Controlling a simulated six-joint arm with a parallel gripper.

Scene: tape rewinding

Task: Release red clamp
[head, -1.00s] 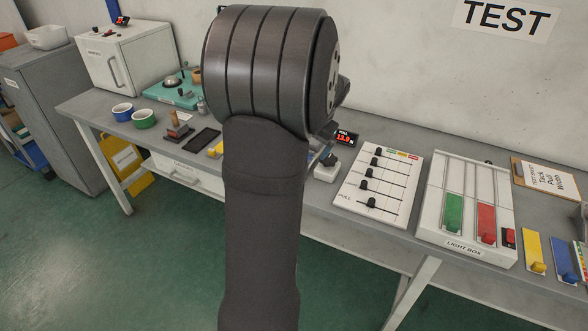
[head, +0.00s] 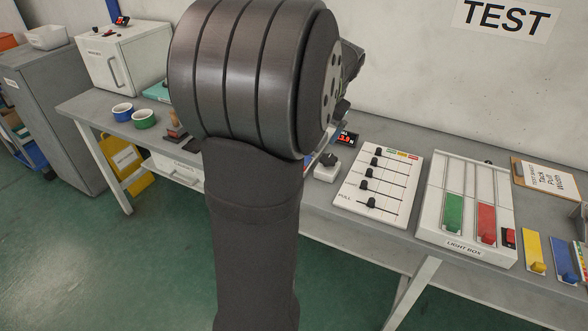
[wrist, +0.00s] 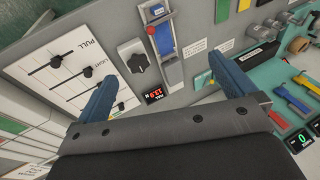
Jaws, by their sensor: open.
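In the wrist view my gripper (wrist: 162,70) is open and empty, its two blue fingers spread wide. Ahead of it, between and beyond the fingers, stands a narrow metal fixture with a blue roll or block (wrist: 164,38). A small red part (wrist: 152,14) sits at the top of this fixture; it may be the red clamp, but it is too small to be sure. The fingers are apart from it.
A black knob box (wrist: 138,64) and red display (wrist: 154,96) are near the fingers. A slider panel (head: 402,182) and light box (head: 434,226) stand to the right. Red (wrist: 277,121) and yellow levers (wrist: 293,104) lie right in the wrist view.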

